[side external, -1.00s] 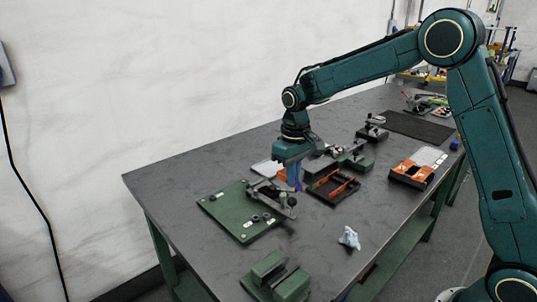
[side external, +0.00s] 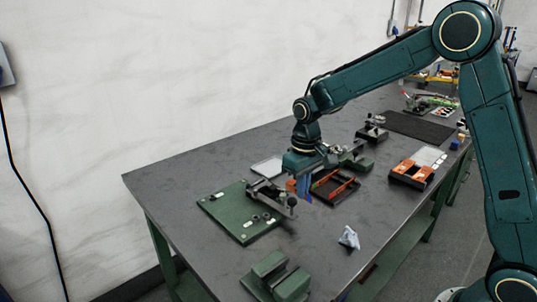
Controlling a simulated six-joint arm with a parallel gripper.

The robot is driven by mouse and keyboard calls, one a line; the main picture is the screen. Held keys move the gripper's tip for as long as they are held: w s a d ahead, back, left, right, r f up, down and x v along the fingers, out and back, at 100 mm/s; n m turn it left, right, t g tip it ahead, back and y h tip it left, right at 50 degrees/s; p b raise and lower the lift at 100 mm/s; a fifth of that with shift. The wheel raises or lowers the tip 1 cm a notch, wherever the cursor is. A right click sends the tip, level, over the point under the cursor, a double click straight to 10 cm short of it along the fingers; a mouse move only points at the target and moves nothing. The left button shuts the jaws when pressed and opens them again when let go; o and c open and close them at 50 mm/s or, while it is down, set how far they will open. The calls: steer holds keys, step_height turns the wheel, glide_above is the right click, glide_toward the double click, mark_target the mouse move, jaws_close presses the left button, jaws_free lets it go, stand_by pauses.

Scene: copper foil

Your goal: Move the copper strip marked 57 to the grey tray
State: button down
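My gripper (side external: 303,190) points down over the middle of the table, just left of a dark tray (side external: 350,193) holding orange-red strips (side external: 325,179). Its blue fingers are small, and I cannot tell whether they are open or shut. A small orange patch (side external: 291,186) shows at the left of the fingers; I cannot tell whether it is a held strip or part of the gripper. A light grey flat tray (side external: 267,167) lies behind and left of my gripper. No number 57 is readable on any strip.
A green board with a clamp-like fixture (side external: 232,218) lies left of my gripper. A green block (side external: 275,277) stands at the front. A crumpled pale cloth (side external: 349,238) lies right of it. An orange-and-black holder (side external: 412,172) and a dark mat (side external: 420,126) are at right.

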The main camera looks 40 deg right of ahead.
steer(key=w+r, duration=1.1)
steer(key=w, duration=0.4)
steer(key=shift+r+n, duration=0.3)
steer(key=shift+n, duration=0.1)
steer(key=shift+w+d, duration=0.1)
steer(key=shift+f, duration=0.1)
glide_above(263, 198)
step_height(263, 198, down, 16)
steer(key=shift+r, duration=0.2)
steer(key=shift+f, duration=2)
steer(key=c, duration=1.7)
jaws_free()
